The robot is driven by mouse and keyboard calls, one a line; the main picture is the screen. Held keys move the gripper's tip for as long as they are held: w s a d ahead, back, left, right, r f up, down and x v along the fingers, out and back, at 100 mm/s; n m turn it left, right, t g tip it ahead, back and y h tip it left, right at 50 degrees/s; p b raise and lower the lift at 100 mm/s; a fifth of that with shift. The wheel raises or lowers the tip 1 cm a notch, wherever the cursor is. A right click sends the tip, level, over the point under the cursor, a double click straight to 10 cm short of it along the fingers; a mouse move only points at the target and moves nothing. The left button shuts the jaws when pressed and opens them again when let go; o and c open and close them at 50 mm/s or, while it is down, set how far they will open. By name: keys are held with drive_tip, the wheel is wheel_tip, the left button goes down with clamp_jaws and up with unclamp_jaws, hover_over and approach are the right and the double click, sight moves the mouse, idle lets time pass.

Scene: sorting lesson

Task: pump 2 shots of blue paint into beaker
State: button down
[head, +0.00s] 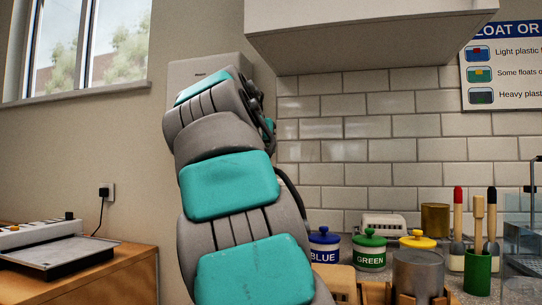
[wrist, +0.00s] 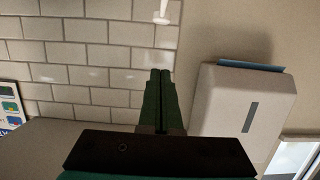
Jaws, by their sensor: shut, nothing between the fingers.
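A jar with a blue lid and a BLUE label (head: 323,248) stands on the counter, just right of my arm in the head view. No pump spout can be made out on it. A clear glass-like vessel (head: 522,240) is cut off at the right edge; I cannot tell whether it is the beaker. In the wrist view my gripper (wrist: 161,73) is shut and empty, its dark green fingers together in front of the tiled wall. The gripper itself is hidden behind my arm in the head view. Neither the jar nor the vessel shows in the wrist view.
A GREEN-labelled jar (head: 370,252), a yellow-lidded jar (head: 417,241), a grey metal cylinder (head: 418,272) and a green brush cup (head: 477,272) crowd the counter. A cabinet (head: 370,30) overhangs it. A pale wall dispenser (wrist: 238,100) is beside my gripper in the wrist view.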

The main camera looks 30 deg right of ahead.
drive_tip(key=p+x, duration=0.1)
drive_tip(key=x, duration=0.7)
drive_tip(key=shift+w+d, duration=0.2)
drive_tip(key=shift+d, duration=0.1)
drive_tip(key=shift+s+a+f, duration=0.1)
drive_tip(key=shift+s+f, duration=0.05)
drive_tip(key=shift+f, duration=0.8)
drive_tip(key=shift+f+b, duration=0.3)
drive_tip(key=shift+f, duration=0.75)
